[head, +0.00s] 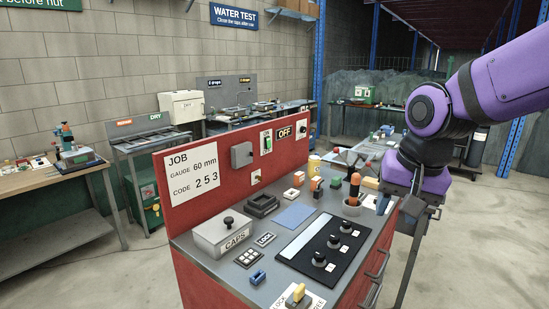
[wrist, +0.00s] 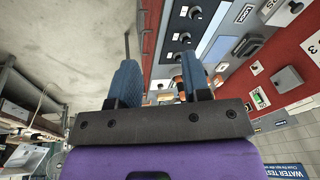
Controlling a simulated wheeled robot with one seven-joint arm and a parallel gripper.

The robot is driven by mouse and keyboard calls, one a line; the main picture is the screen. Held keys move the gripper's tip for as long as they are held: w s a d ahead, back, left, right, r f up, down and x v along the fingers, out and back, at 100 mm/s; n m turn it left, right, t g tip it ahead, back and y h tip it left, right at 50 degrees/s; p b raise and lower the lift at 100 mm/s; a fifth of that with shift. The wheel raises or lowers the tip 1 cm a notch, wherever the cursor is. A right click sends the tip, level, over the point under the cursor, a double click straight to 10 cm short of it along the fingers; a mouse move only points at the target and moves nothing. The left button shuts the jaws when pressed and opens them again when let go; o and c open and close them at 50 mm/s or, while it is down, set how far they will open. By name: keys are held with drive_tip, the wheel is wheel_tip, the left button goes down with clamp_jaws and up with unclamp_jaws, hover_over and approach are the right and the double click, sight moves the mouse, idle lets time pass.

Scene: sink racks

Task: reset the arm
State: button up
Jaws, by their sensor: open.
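My arm is purple and comes in from the upper right in the head view. My gripper (head: 422,208) hangs beside the right edge of the grey workbench top (head: 215,268). In the wrist view my gripper (wrist: 160,80) shows two blue fingers spread apart with nothing held between them. The bench's right side and its panel of black knobs (wrist: 184,38) lie beyond the fingers. The fingertips are hard to make out in the head view.
The bench holds a CAPS box (head: 222,236), a black knob panel (head: 325,248), an orange-handled tool (head: 354,187) and small blocks. A red upright board (head: 225,165) stands along its back. Floor to the right (head: 480,250) is open.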

drive_tip(key=s+d+r+n+t+h, duration=0.1)
drive_tip(key=s+d+r+n+t, duration=0.1)
drive_tip(key=s+d+r, duration=0.3)
drive_tip(key=s+d+n, duration=0.1)
drive_tip(key=s+d, duration=0.3)
drive_tip(key=s, duration=0.3)
drive_tip(key=shift+s+n+t, duration=0.3)
drive_tip(key=shift+s, duration=0.05)
drive_tip(key=shift+r, duration=0.1)
